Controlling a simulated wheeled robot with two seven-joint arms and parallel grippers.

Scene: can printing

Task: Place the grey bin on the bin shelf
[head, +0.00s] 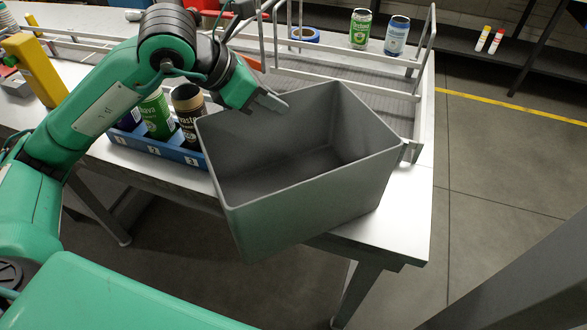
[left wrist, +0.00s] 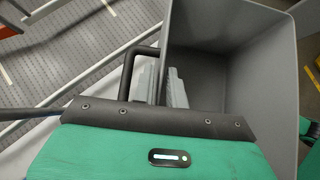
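The grey bin (head: 310,205) is a large, open, empty box. It is tilted and juts out over the front edge of the table. My left gripper (head: 268,102) is at the bin's far left rim. In the left wrist view, the fingers of my left gripper (left wrist: 162,85) straddle the wall of the bin (left wrist: 215,22), one finger inside and one outside, and look closed on it. The bin hides part of the table under it. My right gripper does not show. I cannot tell which surface is the bin shelf.
A blue numbered tray (head: 150,149) with several cans stands left of the bin on the white table (head: 412,205). Behind are metal rails (head: 335,85), a green can (head: 361,28), a blue can (head: 397,36) and blue tape (head: 305,35). A dark low shelf (head: 455,42) stands behind open floor.

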